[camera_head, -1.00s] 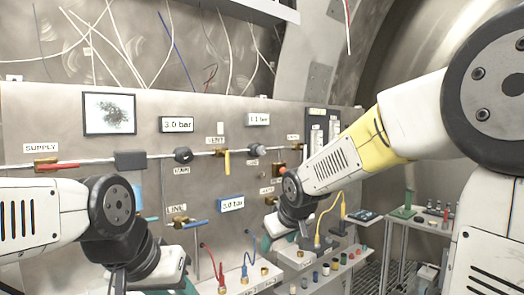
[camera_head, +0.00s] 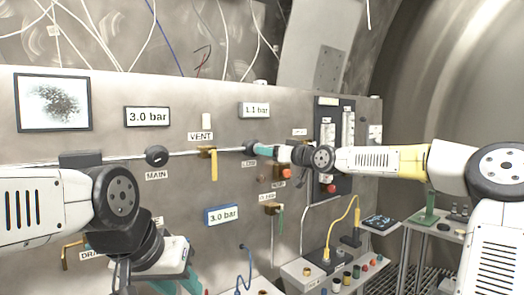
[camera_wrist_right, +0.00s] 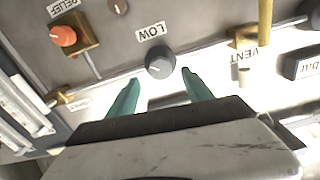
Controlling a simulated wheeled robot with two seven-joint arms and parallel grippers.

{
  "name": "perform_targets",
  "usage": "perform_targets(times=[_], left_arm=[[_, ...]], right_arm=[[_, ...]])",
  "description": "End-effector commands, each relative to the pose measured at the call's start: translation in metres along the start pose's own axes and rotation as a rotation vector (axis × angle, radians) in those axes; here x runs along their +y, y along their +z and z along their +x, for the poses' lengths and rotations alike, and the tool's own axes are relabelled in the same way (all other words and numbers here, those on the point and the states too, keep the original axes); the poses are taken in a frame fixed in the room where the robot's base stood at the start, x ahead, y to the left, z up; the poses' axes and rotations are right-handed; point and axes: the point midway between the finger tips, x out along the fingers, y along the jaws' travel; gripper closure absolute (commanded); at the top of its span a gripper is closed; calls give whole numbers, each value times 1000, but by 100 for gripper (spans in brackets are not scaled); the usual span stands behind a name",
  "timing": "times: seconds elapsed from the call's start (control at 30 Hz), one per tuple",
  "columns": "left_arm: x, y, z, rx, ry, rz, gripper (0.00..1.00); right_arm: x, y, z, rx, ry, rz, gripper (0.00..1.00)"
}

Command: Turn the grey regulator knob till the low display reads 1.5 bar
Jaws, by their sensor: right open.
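The grey regulator knob (camera_wrist_right: 160,64) sits under the LOW label (camera_wrist_right: 152,34) in the right wrist view, with a white pointer line on it. My right gripper (camera_wrist_right: 160,84) is open, its two teal fingers reaching toward the knob, one on either side, with clear gaps.
The dark MAIN knob (camera_head: 157,156) and yellow VENT lever (camera_head: 214,165) are left of the right gripper. An orange RELIEF knob (camera_wrist_right: 63,36) is nearby. Other displays (camera_head: 148,117) read 3.0 bar. A shelf with small parts (camera_head: 345,278) is below right.

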Motion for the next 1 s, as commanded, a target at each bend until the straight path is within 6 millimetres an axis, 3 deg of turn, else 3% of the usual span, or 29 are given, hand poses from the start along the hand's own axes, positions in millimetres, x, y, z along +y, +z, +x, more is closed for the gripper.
perform_targets(times=[0.33,0.77,1.0], left_arm=[[0,0,0,0,0,0,64],[0,0,0,0,0,0,64],[0,0,0,0,0,0,64]], right_arm=[[-1,1,44,-2,-2,1,41],[0,1,52,-3,0,0,41],[0,1,52,-3,0,0,88]])
